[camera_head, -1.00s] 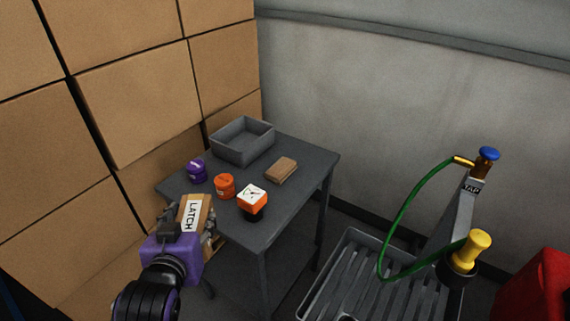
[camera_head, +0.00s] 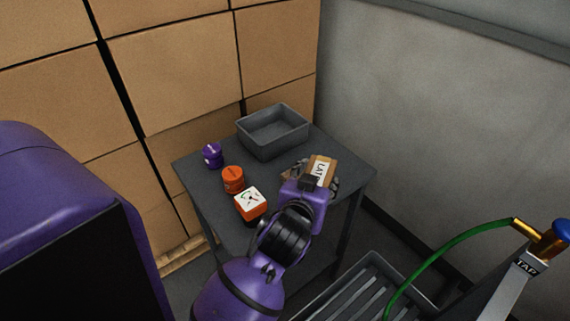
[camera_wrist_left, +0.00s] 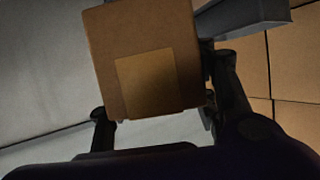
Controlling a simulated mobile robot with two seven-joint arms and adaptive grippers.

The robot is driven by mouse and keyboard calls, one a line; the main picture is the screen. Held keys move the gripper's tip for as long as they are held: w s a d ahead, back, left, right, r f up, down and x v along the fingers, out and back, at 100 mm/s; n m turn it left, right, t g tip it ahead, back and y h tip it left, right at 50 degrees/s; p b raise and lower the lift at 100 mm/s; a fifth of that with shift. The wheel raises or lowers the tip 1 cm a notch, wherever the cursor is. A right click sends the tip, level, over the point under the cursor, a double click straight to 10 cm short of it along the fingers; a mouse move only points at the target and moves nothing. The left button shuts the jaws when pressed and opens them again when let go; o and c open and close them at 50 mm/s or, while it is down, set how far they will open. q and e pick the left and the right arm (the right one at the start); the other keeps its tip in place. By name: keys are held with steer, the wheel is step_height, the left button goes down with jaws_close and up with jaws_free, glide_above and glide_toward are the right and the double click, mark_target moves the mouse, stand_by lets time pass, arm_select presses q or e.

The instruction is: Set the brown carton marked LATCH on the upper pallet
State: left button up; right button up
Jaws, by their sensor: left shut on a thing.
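The brown carton marked LATCH (camera_head: 322,167) is held in my left gripper (camera_head: 314,178) over the right part of the grey table (camera_head: 225,205). Its white label faces up in the head view. In the left wrist view, the carton (camera_wrist_left: 145,60) sits between the two fingers, with a lighter square patch on its near face. I cannot tell in the head view whether the carton touches the tabletop. A wooden pallet (camera_head: 180,258) shows low at the foot of the carton wall; I cannot make out an upper pallet. My right gripper is not in view.
On the table stand a grey tray (camera_head: 272,146), a purple tub (camera_head: 212,156), an orange tub (camera_head: 232,180) and an orange gauge (camera_head: 250,203). Large cartons (camera_head: 175,65) rise behind at left. A green hose (camera_head: 450,250) and TAP post (camera_head: 524,267) are at right.

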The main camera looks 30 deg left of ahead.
arm_select(q)
steer(key=a+r+n+g+y+b, duration=0.2)
steer(key=a+n+g+y, duration=0.6)
steer(key=a+n+y, duration=0.25)
steer(key=shift+n+g+h, duration=0.25)
steer(key=shift+n+g, duration=0.05)
steer(key=shift+n, duration=0.25)
steer(key=shift+w+d+f, duration=0.1)
steer(key=shift+d+f, duration=0.05)
steer(key=shift+f, duration=4.85)
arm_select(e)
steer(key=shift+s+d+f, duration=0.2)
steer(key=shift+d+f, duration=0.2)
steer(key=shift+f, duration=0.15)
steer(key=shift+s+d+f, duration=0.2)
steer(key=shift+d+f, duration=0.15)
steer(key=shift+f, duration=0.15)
arm_select(q)
steer(key=shift+f, duration=0.1)
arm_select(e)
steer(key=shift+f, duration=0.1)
arm_select(q)
steer(key=o, duration=1)
steer(key=shift+f, duration=0.1)
steer(key=o, duration=0.4)
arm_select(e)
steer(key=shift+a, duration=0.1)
